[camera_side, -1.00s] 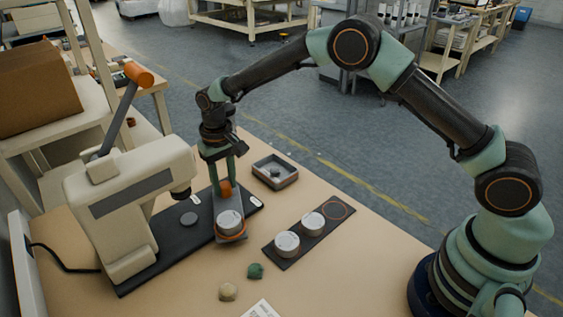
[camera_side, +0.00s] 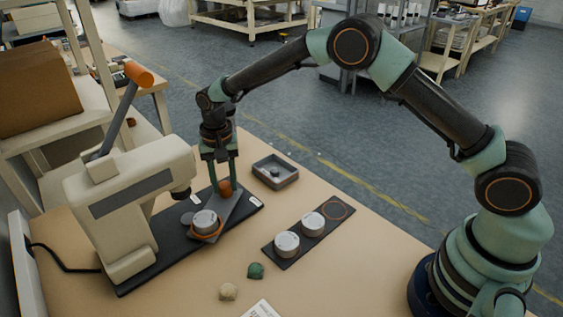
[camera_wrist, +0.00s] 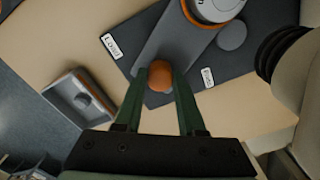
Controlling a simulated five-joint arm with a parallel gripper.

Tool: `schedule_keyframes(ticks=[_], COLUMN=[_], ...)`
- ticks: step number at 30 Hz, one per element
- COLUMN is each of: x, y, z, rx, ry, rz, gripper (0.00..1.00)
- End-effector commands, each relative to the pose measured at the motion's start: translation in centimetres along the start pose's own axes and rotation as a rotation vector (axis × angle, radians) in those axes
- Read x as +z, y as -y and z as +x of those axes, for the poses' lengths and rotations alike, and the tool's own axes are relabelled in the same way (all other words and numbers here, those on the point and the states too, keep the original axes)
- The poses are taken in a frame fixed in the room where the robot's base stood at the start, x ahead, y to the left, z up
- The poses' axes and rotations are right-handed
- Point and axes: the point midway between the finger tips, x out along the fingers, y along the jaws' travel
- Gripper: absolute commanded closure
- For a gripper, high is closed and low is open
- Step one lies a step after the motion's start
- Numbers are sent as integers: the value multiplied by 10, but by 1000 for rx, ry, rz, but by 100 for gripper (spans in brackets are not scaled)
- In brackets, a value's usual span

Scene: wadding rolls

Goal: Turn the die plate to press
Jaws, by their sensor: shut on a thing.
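The grey die plate (camera_side: 231,206) lies on a dark base (camera_side: 140,282). It carries a silver, white-topped round piece (camera_side: 205,221) in an orange ring (camera_side: 207,238). My gripper (camera_side: 223,187) is shut on the plate's orange knob (camera_side: 225,190), which shows between my green fingers in the wrist view (camera_wrist: 160,76). The cream press (camera_side: 122,205) stands left, its head above the base. A grey disc (camera_side: 187,219) on the base is just left of the silver piece, which is beside it, not over it. The wrist view shows a "Load" label (camera_wrist: 111,45) and a "Press" label (camera_wrist: 208,77).
A dark strip (camera_side: 327,230) holds two silver round pieces and one empty orange-ringed spot. A grey tray (camera_side: 292,181) stands behind it. A green lump (camera_side: 256,271) and a beige lump (camera_side: 228,292) lie at the front. The press lever (camera_side: 122,112) stands up at left.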

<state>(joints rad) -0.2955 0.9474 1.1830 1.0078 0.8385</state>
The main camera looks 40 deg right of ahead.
Motion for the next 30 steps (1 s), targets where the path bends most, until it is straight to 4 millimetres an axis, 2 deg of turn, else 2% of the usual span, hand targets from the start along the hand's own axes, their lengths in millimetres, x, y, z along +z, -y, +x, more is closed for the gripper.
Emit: schedule_keyframes(ticks=[15, 30], x=[-4, -4], y=[0, 0], z=[-3, -3], rx=[-8, -9], ry=[-6, -6], rz=[230, 312], gripper=[100, 100])
